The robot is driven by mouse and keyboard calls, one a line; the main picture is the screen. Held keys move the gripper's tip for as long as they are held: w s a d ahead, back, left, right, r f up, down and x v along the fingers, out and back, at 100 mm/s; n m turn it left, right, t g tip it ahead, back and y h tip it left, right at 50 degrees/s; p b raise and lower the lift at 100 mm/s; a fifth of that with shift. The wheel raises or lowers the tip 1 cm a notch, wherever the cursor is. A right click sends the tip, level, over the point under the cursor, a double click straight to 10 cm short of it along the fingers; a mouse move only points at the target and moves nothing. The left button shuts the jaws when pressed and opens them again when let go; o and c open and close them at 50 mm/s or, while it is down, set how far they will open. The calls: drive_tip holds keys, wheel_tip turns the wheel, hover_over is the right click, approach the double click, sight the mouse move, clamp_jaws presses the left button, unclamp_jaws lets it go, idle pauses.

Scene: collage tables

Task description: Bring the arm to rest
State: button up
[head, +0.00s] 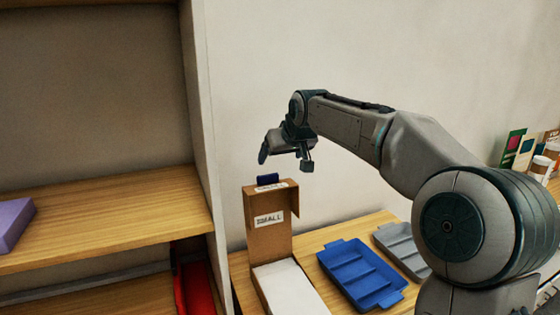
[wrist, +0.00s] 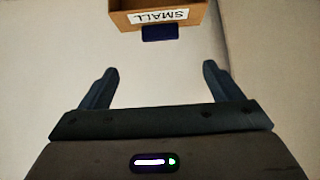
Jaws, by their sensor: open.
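My arm (head: 345,122) reaches out from the right side of the head view. My gripper (head: 285,163) hangs in the air above and slightly right of the cardboard box, apart from it. In the wrist view my gripper (wrist: 157,85) has its two fingers spread wide with nothing between them. The cardboard box (head: 259,203) stands on the wooden table with its tall back panel upright and a label reading SMALL. The box's label side also shows at the top of the wrist view (wrist: 190,5), beyond the fingertips.
A blue compartment tray (head: 345,252) and a grey tray (head: 390,238) lie right of the box on the table (head: 310,275). A wooden shelf (head: 120,215) with a purple block (head: 14,222) stands at left. A red object (head: 193,285) is below it. Air around the gripper is free.

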drive_tip(key=s+d+f+m+g+h, duration=0.1)
drive_tip(key=s+d+f, duration=0.3)
drive_tip(key=s, duration=0.8)
drive_tip(key=s+d+f+m+g+h+b, duration=0.1)
drive_tip(key=s+d+f, duration=0.3)
drive_tip(key=s+f, duration=0.4)
drive_tip(key=s+d+f+m+g+h+b, duration=0.1)
drive_tip(key=s+f, duration=0.5)
drive_tip(key=s, duration=1.1)
drive_tip(key=d+m+g, duration=0.1)
drive_tip(key=d, duration=0.1)
drive_tip(key=shift+s+d+f, duration=0.15)
drive_tip(key=shift+d+f, duration=0.25)
